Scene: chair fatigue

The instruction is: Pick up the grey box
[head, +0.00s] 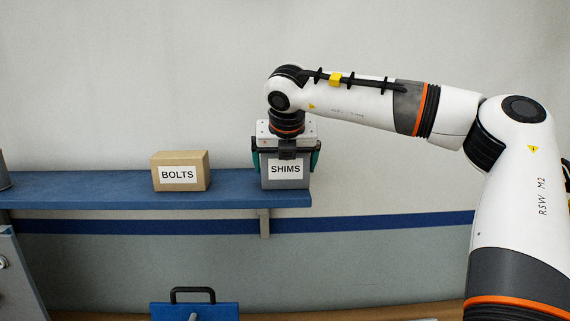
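The grey box (285,183) bears a white label reading SHIMS and stands upright at the right end of the blue shelf. My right gripper (286,163) points straight down over it. One teal-padded finger is at the box's left side and one at its right side, both close to its upper part. I cannot tell whether the pads press on the box or leave a small gap. The gripper body hides most of the box's top. My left gripper is not in view.
A tan box (180,171) labelled BOLTS stands on the blue shelf (110,190), left of the grey box, with clear shelf between them. A dark round object (3,172) is at the far left. A blue case (194,312) with a black handle is below.

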